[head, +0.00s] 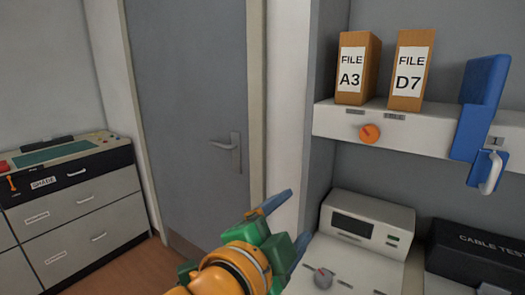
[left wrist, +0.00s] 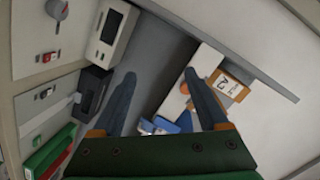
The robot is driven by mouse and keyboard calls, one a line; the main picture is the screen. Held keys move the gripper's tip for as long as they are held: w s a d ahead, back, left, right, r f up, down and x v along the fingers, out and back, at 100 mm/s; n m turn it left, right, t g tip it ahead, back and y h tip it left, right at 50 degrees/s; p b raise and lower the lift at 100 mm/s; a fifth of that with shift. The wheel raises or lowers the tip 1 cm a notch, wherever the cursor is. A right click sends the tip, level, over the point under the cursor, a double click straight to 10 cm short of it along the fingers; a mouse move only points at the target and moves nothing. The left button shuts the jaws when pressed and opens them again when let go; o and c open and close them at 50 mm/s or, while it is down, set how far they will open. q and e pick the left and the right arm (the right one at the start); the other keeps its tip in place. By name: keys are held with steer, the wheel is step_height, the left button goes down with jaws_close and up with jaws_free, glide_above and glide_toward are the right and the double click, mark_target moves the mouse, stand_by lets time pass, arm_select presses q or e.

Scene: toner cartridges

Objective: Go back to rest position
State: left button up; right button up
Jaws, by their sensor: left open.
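My left gripper (head: 301,216) comes in from the bottom of the head view, with an orange wrist, a green body and blue fingers. Its fingers are spread apart with nothing between them, in front of the grey door's right frame. In the left wrist view the open fingers (left wrist: 159,73) point towards the wall and shelf. A tall blue object (head: 482,105) with a white handle is at the right end of the shelf, apart from the gripper; part of it shows low between the fingers in the wrist view (left wrist: 183,121). My right gripper is not in view.
The shelf (head: 430,139) holds two file boxes, A3 (head: 355,68) and D7 (head: 410,70). Below are a white device (head: 367,222) and a black case (head: 478,254). A drawer cabinet (head: 75,205) stands left, beside the grey door (head: 188,110). Floor shows between them.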

arm_select(q)
steer(key=s+a+f+n+g+y, duration=0.2)
steer(key=a+f+n, duration=0.2)
steer(key=f, duration=0.5)
steer(key=s+a+f+n+g+y, duration=0.1)
steer(key=a+f+n+g, duration=0.3)
steer(key=f, duration=0.6)
steer(key=s+a+f+n+y, duration=0.25)
steer(key=a+f, duration=0.25)
steer(key=f, duration=0.4)
steer(key=s+a+f+n+g+y, duration=0.1)
steer(key=s+a+f+n+g, duration=0.2)
steer(key=s+f, duration=0.35)
steer(key=s+a+f+n+g+y, duration=0.1)
steer(key=s+a+f+n, duration=0.1)
steer(key=s+a+f, duration=0.45)
steer(key=s+d+f+g, duration=0.1)
steer(key=s+f+g, duration=0.15)
steer(key=f, duration=1.35)
steer(key=s+a+f, duration=0.2)
steer(key=s+f, duration=0.6)
steer(key=s, duration=0.4)
steer(key=shift+s+f, duration=0.15)
steer(key=shift+f, duration=0.25)
steer(key=shift+m+y, duration=0.25)
